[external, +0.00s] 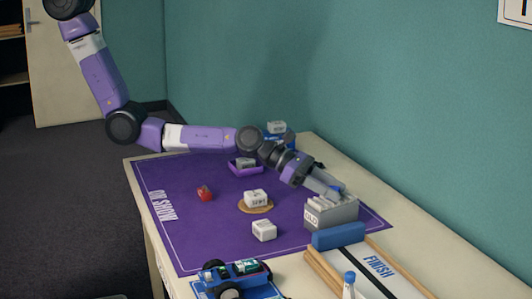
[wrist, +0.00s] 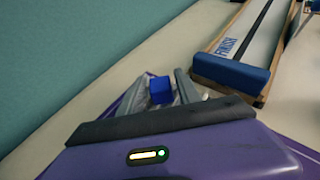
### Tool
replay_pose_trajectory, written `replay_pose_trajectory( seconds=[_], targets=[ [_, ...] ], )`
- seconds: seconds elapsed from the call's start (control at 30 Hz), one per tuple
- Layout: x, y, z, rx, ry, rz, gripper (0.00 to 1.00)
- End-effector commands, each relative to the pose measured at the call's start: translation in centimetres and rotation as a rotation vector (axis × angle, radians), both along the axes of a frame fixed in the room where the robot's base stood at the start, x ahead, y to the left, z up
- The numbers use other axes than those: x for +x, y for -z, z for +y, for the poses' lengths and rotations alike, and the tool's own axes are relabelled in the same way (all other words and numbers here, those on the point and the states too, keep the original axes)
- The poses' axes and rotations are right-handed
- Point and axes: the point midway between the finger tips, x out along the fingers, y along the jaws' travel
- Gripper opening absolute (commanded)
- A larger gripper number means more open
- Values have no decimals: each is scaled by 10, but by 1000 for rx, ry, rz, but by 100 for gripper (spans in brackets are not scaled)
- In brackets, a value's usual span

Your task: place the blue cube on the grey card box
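The blue cube (wrist: 160,91) lies between my two fingers in the wrist view, with a narrow gap on each side. My gripper (external: 328,188) reaches down over that box from the upper left. In the wrist view my gripper (wrist: 160,80) appears open, its fingers either side of the cube. Whether the cube's underside touches the box top is hidden.
A ramp track marked FINISH (external: 380,266) with a blue block (external: 338,236) lies right in front of the box. White labelled blocks (external: 264,230), a red item (external: 205,193), a purple tray (external: 245,170) and a blue toy car (external: 236,276) are on the table.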

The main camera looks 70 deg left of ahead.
Motion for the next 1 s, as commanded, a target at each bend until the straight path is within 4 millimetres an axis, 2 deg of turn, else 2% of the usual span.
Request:
replay_pose_trajectory(
  seconds=[0.47, 1.0],
  targets=[
    [-3, -6, 3, -1, 0, 0, 48],
    [-64, -40, 64, 0, -1, 0, 48]
  ],
)
